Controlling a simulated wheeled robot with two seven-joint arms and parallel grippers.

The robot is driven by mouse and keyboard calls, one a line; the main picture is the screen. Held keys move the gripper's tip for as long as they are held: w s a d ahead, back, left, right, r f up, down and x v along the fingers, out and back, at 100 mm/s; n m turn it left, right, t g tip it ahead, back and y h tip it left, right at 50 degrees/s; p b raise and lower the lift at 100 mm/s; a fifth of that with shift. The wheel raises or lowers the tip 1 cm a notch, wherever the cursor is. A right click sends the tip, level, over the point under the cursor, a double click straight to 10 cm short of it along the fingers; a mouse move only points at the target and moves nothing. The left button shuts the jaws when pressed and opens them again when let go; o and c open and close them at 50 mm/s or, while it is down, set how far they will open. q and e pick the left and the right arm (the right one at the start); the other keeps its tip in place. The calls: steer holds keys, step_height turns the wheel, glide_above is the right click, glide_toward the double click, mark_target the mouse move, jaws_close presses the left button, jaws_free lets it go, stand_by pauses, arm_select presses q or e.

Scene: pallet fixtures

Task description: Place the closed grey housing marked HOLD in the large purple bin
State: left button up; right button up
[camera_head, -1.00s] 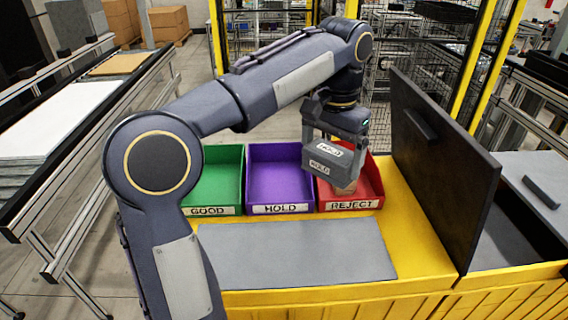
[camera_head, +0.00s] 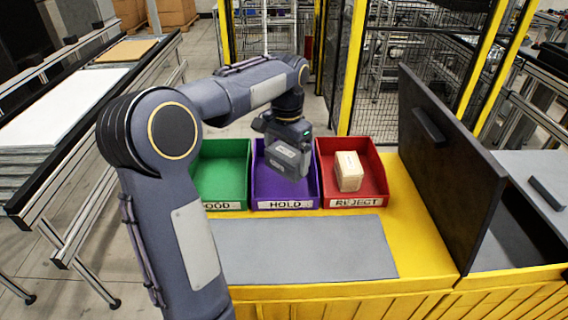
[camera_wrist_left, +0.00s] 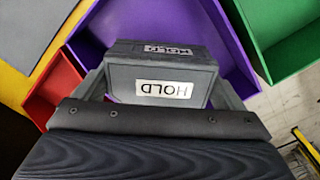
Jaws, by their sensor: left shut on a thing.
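The closed grey housing (camera_head: 288,160) carries white HOLD labels, which read clearly in the left wrist view (camera_wrist_left: 160,72). My left gripper (camera_head: 287,146) is shut on the housing and holds it over the large purple bin (camera_head: 262,192). The bin's front label reads HOLD. In the left wrist view the purple bin's floor and walls (camera_wrist_left: 215,25) show behind and around the housing. The housing looks above the bin floor, but its exact height is hard to tell. My right gripper is in neither view.
The green GOOD bin (camera_head: 222,172) stands left of the purple bin. The red REJECT bin (camera_head: 372,170) on the right holds a light wooden block (camera_head: 349,171). A grey mat (camera_head: 310,250) lies bare in front. A dark upright panel (camera_head: 440,150) stands at the right.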

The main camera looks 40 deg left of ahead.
mark_target(284, 166)
arm_select(q)
steer(key=f, duration=0.3)
steer(key=shift+a+f, duration=0.2)
steer(key=shift+a, duration=0.2)
steer(key=shift+f, duration=0.25)
steer(key=shift+f, duration=0.15)
steer(key=o, duration=0.8)
